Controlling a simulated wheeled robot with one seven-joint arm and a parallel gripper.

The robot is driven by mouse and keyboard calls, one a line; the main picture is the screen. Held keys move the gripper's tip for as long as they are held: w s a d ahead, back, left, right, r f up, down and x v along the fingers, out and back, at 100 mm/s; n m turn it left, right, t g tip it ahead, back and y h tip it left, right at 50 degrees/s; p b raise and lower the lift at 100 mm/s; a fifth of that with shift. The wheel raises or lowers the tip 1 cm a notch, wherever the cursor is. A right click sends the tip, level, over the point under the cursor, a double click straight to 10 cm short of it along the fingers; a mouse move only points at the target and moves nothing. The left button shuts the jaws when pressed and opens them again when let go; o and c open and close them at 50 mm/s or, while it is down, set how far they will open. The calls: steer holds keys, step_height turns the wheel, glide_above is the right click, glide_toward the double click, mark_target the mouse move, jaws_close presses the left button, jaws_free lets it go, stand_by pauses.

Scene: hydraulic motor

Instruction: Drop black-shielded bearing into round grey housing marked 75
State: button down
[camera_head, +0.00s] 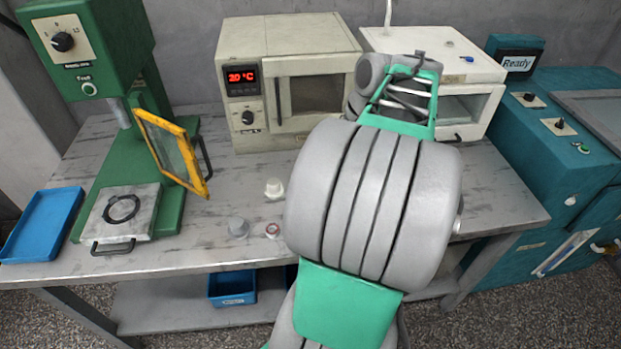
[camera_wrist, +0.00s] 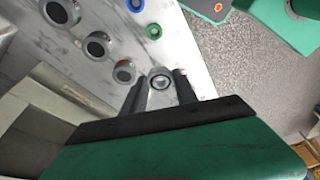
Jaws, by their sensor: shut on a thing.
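My gripper (camera_wrist: 161,80) shows at the bottom middle of the wrist view, its two dark fingers shut on a small round bearing (camera_wrist: 160,82) with a grey rim and darker ring. Its shield colour is not clear. Grey round parts stand on the table up and left of it: a large one (camera_wrist: 62,12), a middle one (camera_wrist: 98,44) and a smaller one (camera_wrist: 124,72) with an orange centre, closest to my fingers. No 75 marking is readable.
A green ring (camera_wrist: 154,31) and a blue ring (camera_wrist: 136,5) lie near the table edge. In the head view, a green press (camera_head: 95,45) with a yellow-framed guard (camera_head: 172,150) stands left, a cream oven (camera_head: 300,120) behind, and a blue tray (camera_head: 42,222) at far left.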

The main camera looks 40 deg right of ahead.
steer(key=w+d+f, duration=0.1)
steer(key=w+f, duration=0.2)
steer(key=w, duration=0.1)
steer(key=w+d+f+p, duration=0.1)
steer(key=w+d+f, duration=0.1)
steer(key=w+f, duration=0.1)
steer(key=w+d+f, duration=0.2)
steer(key=w+f, duration=0.2)
steer(key=w, duration=0.2)
steer(key=shift+d+p, duration=0.1)
steer(key=shift+p, duration=0.3)
step_height(320, 180, down, 3)
steer(key=shift+s+p, duration=0.1)
steer(key=shift+p, duration=0.2)
steer(key=c, duration=0.9)
jaws_free()
steer(key=shift+c, duration=0.2)
steer(key=v, duration=1.2)
steer(key=w+a+r+m, duration=0.1)
steer(key=a+m, duration=0.1)
steer(key=a, duration=1)
steer(key=w+a+r+m, duration=0.1)
steer(key=a+r, duration=0.1)
steer(key=a, duration=1)
steer(key=s+a+f+m+h, duration=0.1)
steer(key=s+a+f+m, duration=0.2)
steer(key=s+a, duration=0.6)
steer(key=shift+s+a+f+m+t+h, duration=0.15)
steer(key=shift+a+f+m+t+h, duration=0.25)
steer(key=shift+m, duration=0.1)
